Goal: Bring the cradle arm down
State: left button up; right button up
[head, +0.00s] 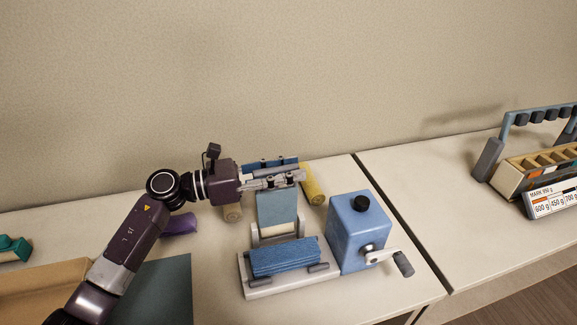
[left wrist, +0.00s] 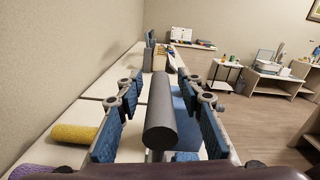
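The cradle arm (head: 277,213) stands upright on the grey base (head: 290,284), as a blue-grey plate with a grey cylindrical bar along its top. My left gripper (head: 297,171) is at that bar, with its fingers lying along it. In the left wrist view the bar (left wrist: 160,112) runs between the two blue-padded fingers of my left gripper (left wrist: 165,98). Gaps show on both sides of the bar, so the fingers are open around it. A ribbed blue pad (head: 285,257) lies on the base in front of the arm. My right gripper is not in view.
A blue box (head: 357,232) with a black knob and a crank handle (head: 403,264) stands right of the base. A slotted rack (head: 535,170) stands far right.

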pick_arm(q)
grip_shut()
dwell(0.3)
jog(key=s+d+f+m+b, duration=0.3)
jog(key=s+m+b, duration=0.2)
jog(key=s+b, duration=0.4)
jog(key=shift+s+f+m+b, duration=0.25)
jog(key=shift+s+m+b, duration=0.05)
jog(key=shift+b, duration=1.8)
